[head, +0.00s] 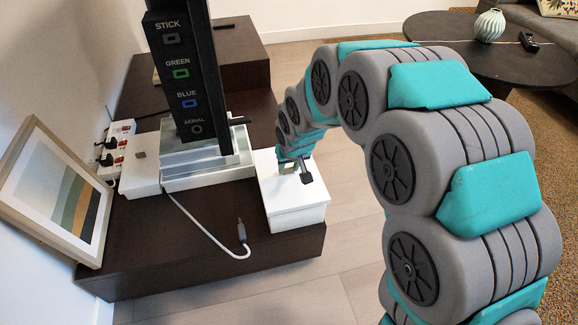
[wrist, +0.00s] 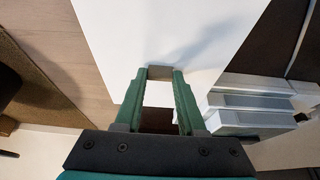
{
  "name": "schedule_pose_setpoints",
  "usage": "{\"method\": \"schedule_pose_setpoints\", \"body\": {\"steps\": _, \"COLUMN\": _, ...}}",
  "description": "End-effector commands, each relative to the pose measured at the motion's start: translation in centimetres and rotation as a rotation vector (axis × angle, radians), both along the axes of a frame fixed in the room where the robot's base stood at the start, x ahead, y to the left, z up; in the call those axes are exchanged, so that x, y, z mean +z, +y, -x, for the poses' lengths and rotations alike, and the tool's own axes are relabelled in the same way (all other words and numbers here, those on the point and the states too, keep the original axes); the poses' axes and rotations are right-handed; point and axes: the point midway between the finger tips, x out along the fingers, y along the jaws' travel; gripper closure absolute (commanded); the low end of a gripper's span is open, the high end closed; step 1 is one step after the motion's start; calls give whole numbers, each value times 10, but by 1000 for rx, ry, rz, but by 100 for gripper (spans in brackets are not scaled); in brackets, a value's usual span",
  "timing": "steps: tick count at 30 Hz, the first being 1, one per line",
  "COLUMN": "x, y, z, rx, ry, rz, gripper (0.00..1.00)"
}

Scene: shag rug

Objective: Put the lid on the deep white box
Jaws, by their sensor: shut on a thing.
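In the head view a white lid (head: 281,172) lies level over a white box (head: 300,218) at the right end of a dark brown cabinet. The lid's edges look close to in line with the box walls; I cannot tell whether it is fully seated. My gripper (head: 302,172) reaches down onto the lid's top. In the wrist view my gripper (wrist: 160,76) is shut on the lid's small grey-brown knob (wrist: 160,72), and the white lid (wrist: 150,30) fills the upper middle. The box's inside is hidden.
Further left are a white case (head: 140,178) with a grey knob, a power strip (head: 116,150) and a leaning picture (head: 62,195). A tall dark port panel (head: 180,60) rises behind; a white cable (head: 200,225) crosses the front.

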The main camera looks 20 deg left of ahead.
Motion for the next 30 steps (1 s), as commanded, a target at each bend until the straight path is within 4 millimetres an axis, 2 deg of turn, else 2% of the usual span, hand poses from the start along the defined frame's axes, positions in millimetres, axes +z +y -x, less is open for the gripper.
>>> {"method": "schedule_pose_setpoints", "body": {"steps": 13, "x": -1, "y": 0, "z": 0, "rx": 0, "ry": 0, "rz": 0, "gripper": 100}}
{"method": "schedule_pose_setpoints", "body": {"steps": 30, "x": -13, "y": 0, "z": 0, "rx": 0, "ry": 0, "rz": 0, "gripper": 100}}
